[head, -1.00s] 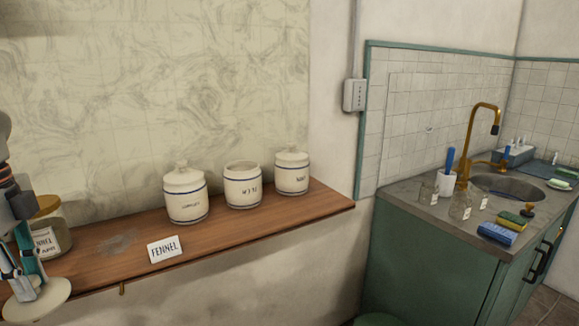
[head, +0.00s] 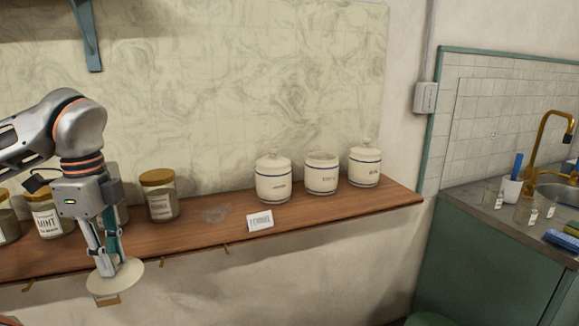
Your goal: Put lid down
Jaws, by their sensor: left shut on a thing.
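My left gripper (head: 109,262) is shut on a round cream lid (head: 121,283) and holds it at the front edge of the wooden shelf, in the left part of the head view. I cannot tell whether the lid touches the shelf. A white canister without a lid (head: 321,175) stands on the shelf to the right. A lidded white canister (head: 273,180) stands to its left and another lidded canister (head: 364,167) to its right. My right gripper is not in view.
On the wooden shelf (head: 190,237), a small white label card (head: 260,221) stands in front of the canisters. A brown-lidded jar (head: 159,195) and a mint jar (head: 46,213) stand behind my gripper. Bare shelf shows between gripper and card. A sink counter (head: 480,205) is at right.

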